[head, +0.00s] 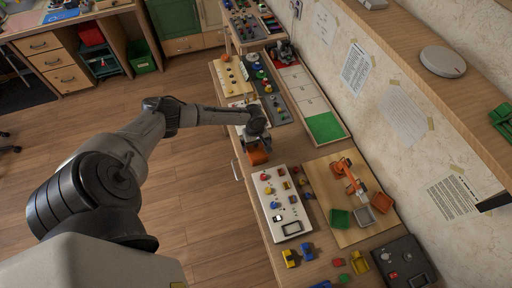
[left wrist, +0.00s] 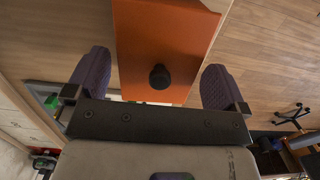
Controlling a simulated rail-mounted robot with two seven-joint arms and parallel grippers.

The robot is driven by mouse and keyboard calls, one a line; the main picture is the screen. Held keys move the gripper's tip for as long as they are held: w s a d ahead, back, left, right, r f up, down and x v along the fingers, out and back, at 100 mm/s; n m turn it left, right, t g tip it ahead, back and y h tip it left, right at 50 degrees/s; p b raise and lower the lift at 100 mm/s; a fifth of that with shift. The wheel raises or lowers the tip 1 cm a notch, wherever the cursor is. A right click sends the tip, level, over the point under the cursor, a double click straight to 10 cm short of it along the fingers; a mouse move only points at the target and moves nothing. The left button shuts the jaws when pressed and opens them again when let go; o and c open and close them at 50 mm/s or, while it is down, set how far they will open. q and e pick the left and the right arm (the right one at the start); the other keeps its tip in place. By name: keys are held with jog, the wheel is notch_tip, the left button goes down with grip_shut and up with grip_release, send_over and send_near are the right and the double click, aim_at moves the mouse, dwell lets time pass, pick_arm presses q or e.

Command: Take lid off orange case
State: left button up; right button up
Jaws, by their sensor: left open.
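The orange case (head: 258,157) sits near the left edge of the long wooden bench in the head view, partly hidden by my left gripper (head: 257,138). In the left wrist view its flat orange top (left wrist: 160,35) fills the upper middle, with a round black knob (left wrist: 160,77) on it. My left gripper (left wrist: 157,80) is open, with one purple-grey finger on each side of the knob. Both fingers look apart from the knob. I cannot tell whether the orange surface is a separate lid. My right gripper is not in view.
A white panel with small parts (head: 267,195) and a wooden board with an orange toy arm and bins (head: 325,190) lie nearer on the bench. A tray with a green section (head: 325,127) lies along the wall. Open wooden floor (head: 200,190) is to the left.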

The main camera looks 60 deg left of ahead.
pick_arm(q)
jog(key=c, duration=0.7)
jog(key=shift+o, duration=0.2)
jog(key=shift+r, duration=0.1)
